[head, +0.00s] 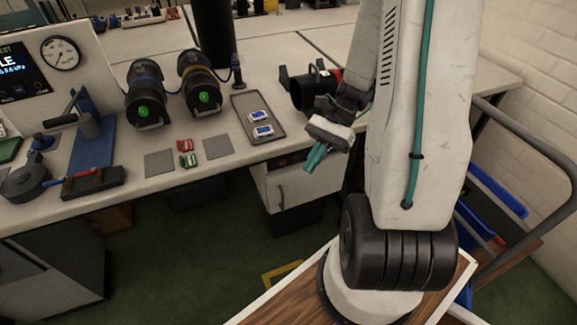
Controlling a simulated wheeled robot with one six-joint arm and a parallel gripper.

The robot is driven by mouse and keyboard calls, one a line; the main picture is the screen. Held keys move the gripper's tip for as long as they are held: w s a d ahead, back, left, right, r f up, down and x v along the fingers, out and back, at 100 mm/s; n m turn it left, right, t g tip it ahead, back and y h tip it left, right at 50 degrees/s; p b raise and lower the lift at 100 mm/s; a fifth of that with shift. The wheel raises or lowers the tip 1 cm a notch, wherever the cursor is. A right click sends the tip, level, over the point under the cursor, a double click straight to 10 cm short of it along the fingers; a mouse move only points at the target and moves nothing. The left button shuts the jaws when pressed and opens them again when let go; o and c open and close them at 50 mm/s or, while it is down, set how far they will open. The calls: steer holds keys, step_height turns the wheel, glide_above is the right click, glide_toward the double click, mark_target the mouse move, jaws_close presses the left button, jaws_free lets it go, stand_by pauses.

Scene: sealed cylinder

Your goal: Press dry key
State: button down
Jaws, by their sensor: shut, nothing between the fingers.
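My gripper (314,160), with teal fingertips, is shut and empty. It hangs in front of the bench's front edge, right of the grey tray (277,137) and apart from everything on the bench. A panel with a lit display (12,68) stands at the far left, partly cut off by the picture edge. Small coloured marks or keys show under its display; their labels are too small to read, so I cannot tell which is the dry key. A round gauge (61,53) is on the panel's right part.
Two black cylinders (146,92) with green end buttons lie on the bench. Red and green small parts (187,153) sit between two grey pads. A black cylinder (306,92) is behind my gripper. A blue lever press (90,145) stands at left. The right-hand bench top is clear.

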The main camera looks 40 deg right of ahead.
steer(key=w+d+f+m+t+h, duration=0.1)
steer(key=w+d+f+m+t, duration=0.2)
steer(key=m, duration=1.3)
steer(key=w+d+f+m+t+h, duration=0.1)
steer(key=w+d+f+m+t, duration=0.2)
steer(key=d+f+m+t, duration=0.6)
step_height(320, 180, down, 12)
steer(key=m+t, duration=0.6)
steer(key=m, duration=0.1)
steer(key=shift+w+d+h, duration=0.15)
steer(key=shift+d+h, duration=0.05)
steer(key=shift+h, duration=0.1)
steer(key=shift+w, duration=0.1)
glide_toward(280, 164)
steer(key=a, duration=0.4)
steer(key=w, duration=0.3)
steer(key=w+d, duration=0.1)
steer(key=w, duration=0.1)
